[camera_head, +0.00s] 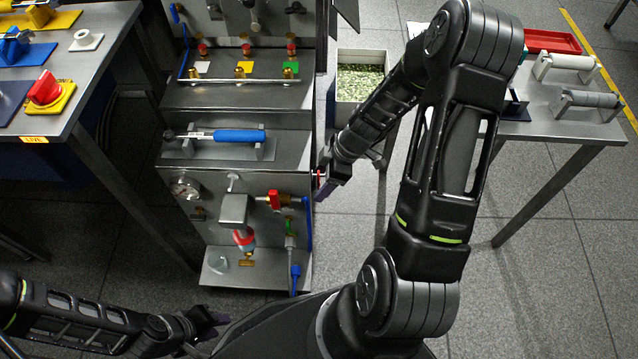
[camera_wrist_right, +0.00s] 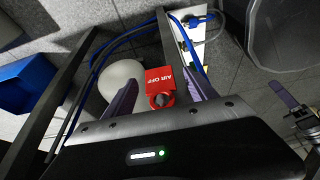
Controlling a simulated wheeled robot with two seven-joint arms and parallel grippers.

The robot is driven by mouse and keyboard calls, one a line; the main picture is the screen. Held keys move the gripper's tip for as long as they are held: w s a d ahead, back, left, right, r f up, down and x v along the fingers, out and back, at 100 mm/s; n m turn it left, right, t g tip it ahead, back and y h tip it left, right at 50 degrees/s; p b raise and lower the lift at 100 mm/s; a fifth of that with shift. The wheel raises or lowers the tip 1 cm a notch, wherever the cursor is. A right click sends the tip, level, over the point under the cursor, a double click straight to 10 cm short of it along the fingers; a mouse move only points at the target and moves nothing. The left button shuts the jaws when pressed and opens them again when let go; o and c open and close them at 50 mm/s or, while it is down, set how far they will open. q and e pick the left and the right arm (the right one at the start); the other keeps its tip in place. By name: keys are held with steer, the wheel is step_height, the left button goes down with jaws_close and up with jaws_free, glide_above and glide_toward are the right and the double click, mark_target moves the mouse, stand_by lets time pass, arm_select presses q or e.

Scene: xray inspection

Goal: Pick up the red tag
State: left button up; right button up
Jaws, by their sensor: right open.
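The red tag (camera_wrist_right: 160,77) reads "AIR OFF" and has a round hole or ring at its lower end. In the right wrist view it appears between the two purple fingers of my right gripper (camera_wrist_right: 163,92), which is open with a gap on both sides of the tag. In the head view the right gripper (camera_head: 326,188) is at the right side of the grey machine, and only a thin red sliver shows beside it. My left gripper (camera_head: 208,322) is low at the left, away from the tag; its jaw opening is unclear.
The grey machine (camera_head: 180,240) carries a gauge, valves and a blue-handled tool (camera_head: 238,135). A bin of green granules (camera_head: 361,82) stands behind my right arm. Tables stand left (camera_head: 110,50) and right (camera_head: 560,130). A blue cable (camera_wrist_right: 100,62) runs near the gripper in the wrist view.

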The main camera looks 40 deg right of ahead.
stand_by(0.6)
steer(key=c, duration=1.4)
steer(key=shift+r, duration=0.5)
steer(key=shift+d+r, duration=0.15)
steer(key=p+v, duration=0.1)
steer(key=v, duration=0.3)
steer(key=a+p+v, duration=0.1)
steer(key=v, duration=0.4)
steer(key=p+v, duration=0.1)
steer(key=v, duration=0.4)
steer(key=shift+w+a+r+p, duration=0.2)
steer(key=shift+w+r+p, duration=0.2)
